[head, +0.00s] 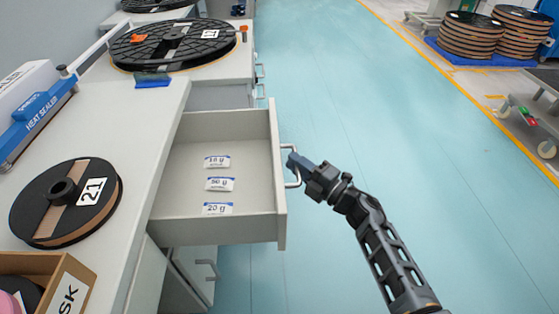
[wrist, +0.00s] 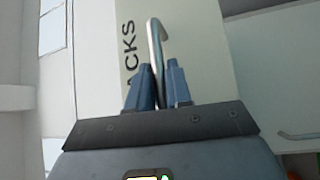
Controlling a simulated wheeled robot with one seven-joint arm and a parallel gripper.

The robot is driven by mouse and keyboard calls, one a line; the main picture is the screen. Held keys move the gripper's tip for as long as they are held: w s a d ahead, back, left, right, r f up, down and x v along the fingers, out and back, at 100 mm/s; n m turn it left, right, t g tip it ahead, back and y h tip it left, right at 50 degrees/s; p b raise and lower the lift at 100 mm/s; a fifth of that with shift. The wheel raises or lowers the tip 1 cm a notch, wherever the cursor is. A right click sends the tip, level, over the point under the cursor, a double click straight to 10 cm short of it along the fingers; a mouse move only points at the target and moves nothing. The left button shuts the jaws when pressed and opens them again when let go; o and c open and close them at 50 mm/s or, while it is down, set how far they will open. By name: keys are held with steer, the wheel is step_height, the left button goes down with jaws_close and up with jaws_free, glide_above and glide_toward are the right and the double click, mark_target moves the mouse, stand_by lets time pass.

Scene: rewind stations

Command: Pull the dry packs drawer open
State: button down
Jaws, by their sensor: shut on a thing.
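The dry packs drawer (head: 180,228) stands pulled out from the bench in the head view, with its front panel facing right. Several small white packs (head: 220,184) with blue edges lie in a row on its floor. In the wrist view the drawer front (wrist: 197,45) shows the letters "ACKS". My gripper (head: 295,166) is at the drawer's metal handle (head: 290,148). In the wrist view, the blue fingers of my gripper (wrist: 160,88) are shut on the handle (wrist: 156,48), one on each side of it.
The bench top (head: 130,110) carries a reel marked 21 (head: 66,203), a larger reel (head: 172,45), a heat sealer (head: 35,115) and a cardboard box (head: 70,264). Another handle (head: 207,269) is below the drawer. The blue floor (head: 370,120) to the right is clear.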

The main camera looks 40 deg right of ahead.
steer(key=shift+s+d, duration=0.4)
steer(key=shift+d, duration=0.1)
steer(key=c, duration=1.1)
jaws_free()
steer(key=shift+c, duration=0.2)
steer(key=s+d+f, duration=0.1)
steer(key=s, duration=0.6)
steer(key=shift+s, duration=0.3)
steer(key=s+a+r+m+g+h+p, duration=0.1)
steer(key=s+a+r+m+p, duration=0.1)
steer(key=s+a+r+m, duration=0.4)
steer(key=s+a+r+m+g+h+p, duration=0.1)
steer(key=s+a+r+m, duration=0.5)
steer(key=s, duration=0.7)
steer(key=s+a+r+m+g+p, duration=0.2)
steer(key=s+a+r+m, duration=0.4)
steer(key=s+r, duration=0.3)
steer(key=shift+s+a+g+h+p, duration=0.3)
steer(key=shift+s+a+h+p, duration=0.1)
steer(key=shift+s+p, duration=0.3)
